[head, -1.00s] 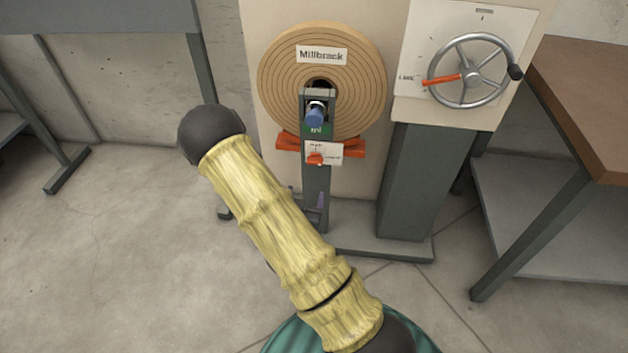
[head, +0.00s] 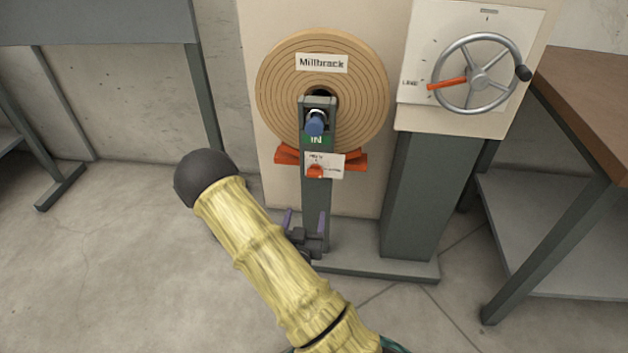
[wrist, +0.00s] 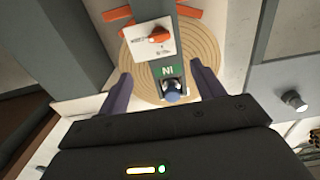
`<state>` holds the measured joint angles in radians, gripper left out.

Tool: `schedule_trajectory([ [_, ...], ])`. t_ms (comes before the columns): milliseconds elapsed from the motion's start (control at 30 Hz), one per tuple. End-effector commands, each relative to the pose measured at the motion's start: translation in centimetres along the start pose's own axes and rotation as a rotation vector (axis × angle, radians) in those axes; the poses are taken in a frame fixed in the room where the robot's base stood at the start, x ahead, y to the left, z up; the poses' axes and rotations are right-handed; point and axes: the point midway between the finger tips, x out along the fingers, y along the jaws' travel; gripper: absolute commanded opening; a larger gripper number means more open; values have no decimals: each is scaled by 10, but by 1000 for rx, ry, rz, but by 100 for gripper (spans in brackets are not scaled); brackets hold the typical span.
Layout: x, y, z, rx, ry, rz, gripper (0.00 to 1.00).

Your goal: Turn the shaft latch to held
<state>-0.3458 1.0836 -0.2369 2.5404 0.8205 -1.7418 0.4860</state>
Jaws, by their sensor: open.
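The shaft latch (head: 315,171) is a small orange-red knob on a white plate (head: 335,167), low on the grey post in front of the wooden spiral disc. Its plate markings are too small to read, and I cannot tell which one it points to. The latch also shows in the wrist view (wrist: 158,35), upside down at the top. My gripper (head: 305,217) is below the latch in the head view, partly hidden by my arm. Its purple fingers are apart and empty; in the wrist view the gripper (wrist: 162,82) has the latch beyond its fingertips, not between them.
A blue shaft end (head: 315,124) and a green IN sign (head: 316,140) sit above the latch. Orange bars (head: 287,155) flank the post. A handwheel (head: 476,75) is on the panel at right. A brown-topped table (head: 590,100) stands far right. Floor at left is clear.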

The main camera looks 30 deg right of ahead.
Motion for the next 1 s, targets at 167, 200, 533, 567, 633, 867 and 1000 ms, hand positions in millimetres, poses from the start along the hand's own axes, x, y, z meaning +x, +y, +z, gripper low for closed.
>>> schedule_trajectory([
  [167, 10, 0, 5, 4, 3, 1, 67],
  [200, 12, 0, 4, 4, 4, 1, 67],
  [533, 43, 1, 4, 5, 5, 2, 67],
  [567, 47, 2, 4, 3, 5, 1, 67],
  [633, 59, 1, 2, 3, 4, 1, 67],
  [867, 99, 1, 2, 1, 4, 1, 67],
  [1000, 124, 1, 2, 1, 4, 0, 67],
])
